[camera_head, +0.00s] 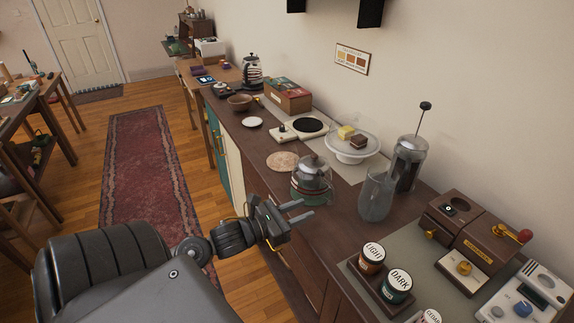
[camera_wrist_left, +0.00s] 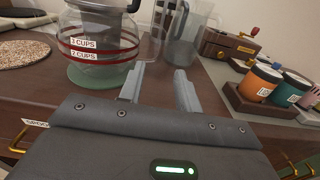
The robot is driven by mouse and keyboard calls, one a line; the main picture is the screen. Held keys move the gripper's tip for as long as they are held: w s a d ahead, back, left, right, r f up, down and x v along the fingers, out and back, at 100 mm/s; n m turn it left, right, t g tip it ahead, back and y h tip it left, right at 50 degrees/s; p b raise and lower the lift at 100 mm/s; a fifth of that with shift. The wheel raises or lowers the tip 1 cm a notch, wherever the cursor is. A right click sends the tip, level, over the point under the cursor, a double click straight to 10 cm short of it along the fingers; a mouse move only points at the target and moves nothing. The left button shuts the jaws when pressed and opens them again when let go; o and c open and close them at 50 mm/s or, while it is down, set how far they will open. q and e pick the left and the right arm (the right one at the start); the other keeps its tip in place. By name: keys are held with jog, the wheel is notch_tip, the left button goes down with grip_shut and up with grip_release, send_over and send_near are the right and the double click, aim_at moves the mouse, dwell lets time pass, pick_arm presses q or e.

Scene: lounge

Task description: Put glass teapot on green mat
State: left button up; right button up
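The glass teapot (camera_head: 311,182), clear with red bands and a grey lid, stands upright on the brown counter. It also shows in the left wrist view (camera_wrist_left: 98,45), with cup marks on its side and its top cut off. A round green area (camera_wrist_left: 97,76) shows at its bottom; it looks like a green mat under the teapot, but I cannot be sure it is separate from the base. My right gripper is not in view.
A round cork mat (camera_head: 283,161) lies behind the teapot. A glass pitcher (camera_head: 376,196), a French press (camera_head: 408,164) and a cake stand (camera_head: 352,154) stand to the right. Labelled jars (camera_head: 397,286) sit in a holder nearer. Bare counter lies between the teapot and pitcher.

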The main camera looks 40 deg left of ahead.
pick_arm(q)
jog(key=v, duration=0.4)
jog(key=shift+s+b, duration=0.2)
jog(key=shift+b, duration=0.15)
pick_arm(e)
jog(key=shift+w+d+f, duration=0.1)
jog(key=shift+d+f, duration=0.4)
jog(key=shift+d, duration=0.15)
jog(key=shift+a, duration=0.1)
